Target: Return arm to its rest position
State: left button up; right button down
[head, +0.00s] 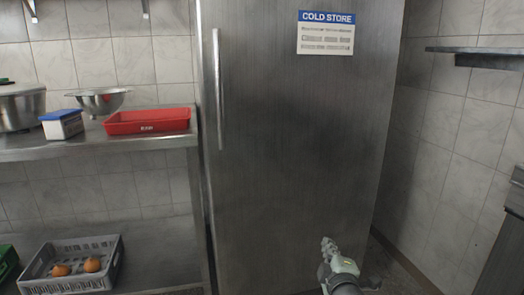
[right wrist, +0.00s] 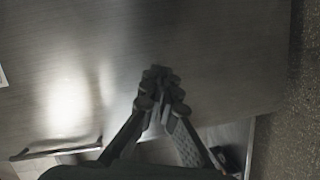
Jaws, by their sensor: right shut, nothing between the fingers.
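My right gripper (head: 328,246) is low in the head view, in front of the lower part of the steel cold store door (head: 290,140). In the right wrist view its fingers (right wrist: 160,92) are together with nothing between them, and the brushed steel surface fills most of the picture behind them. The door looks closed, with a long vertical handle (head: 218,90) on its left side. My left gripper is in neither view.
A steel shelf unit (head: 100,148) stands left of the cold store with a red tray (head: 148,122), a colander (head: 97,98) and a pot (head: 20,108). A grey crate (head: 72,284) with orange items sits on its lower shelf. A wall shelf (head: 478,52) and a counter edge (head: 500,240) are at right.

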jog(key=s+d+f+m+g+h, duration=0.1)
jog(key=s+d+f+m+g, duration=0.3)
jog(key=s+f, duration=0.55)
jog(key=s+d+f+m+g+h, duration=0.1)
jog(key=s+d+f+m+g, duration=0.3)
jog(key=s+f, duration=0.5)
jog(key=s+f+m+g, duration=0.2)
jog(key=s, duration=0.7)
jog(key=s+d+f+m+g+y, duration=0.1)
jog(key=s+f+m+g, duration=0.1)
jog(key=s, duration=0.7)
jog(key=shift+s+d+f+g, duration=0.2)
jog(key=shift+s+f+g, duration=0.1)
jog(key=shift+f+g, duration=0.3)
jog(key=shift+f, duration=0.1)
